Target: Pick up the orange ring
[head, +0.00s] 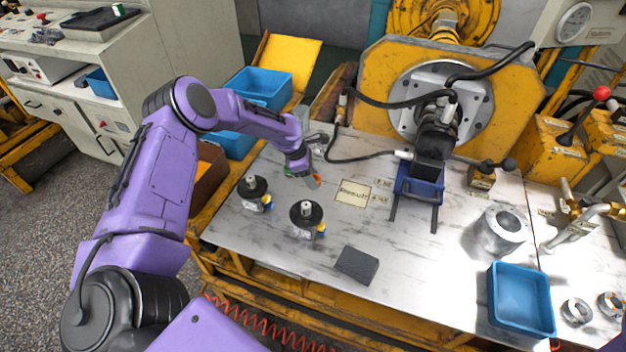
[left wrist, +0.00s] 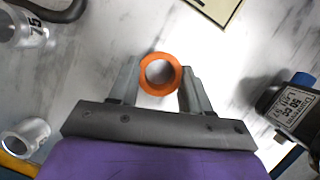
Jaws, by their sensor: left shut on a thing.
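The orange ring (left wrist: 160,91) is between the two fingers of my left gripper (left wrist: 160,72) in the left wrist view, with a finger against each side. The fingers are shut on it, and its round hole faces the camera. In the head view the ring (head: 317,180) is a small orange patch at my left gripper (head: 313,179), above the marbled table, left of the "Result" label. The gripper hides most of it there. I cannot tell how high the ring is. My right gripper is not in view.
Two black-topped motors (head: 306,213) (head: 253,187) stand left and in front of the gripper. A dark block (head: 357,263) lies near the front edge. The yellow test rig (head: 510,75) stands behind, with a hose (head: 350,158) on the table. A blue tray (head: 545,330) is at right.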

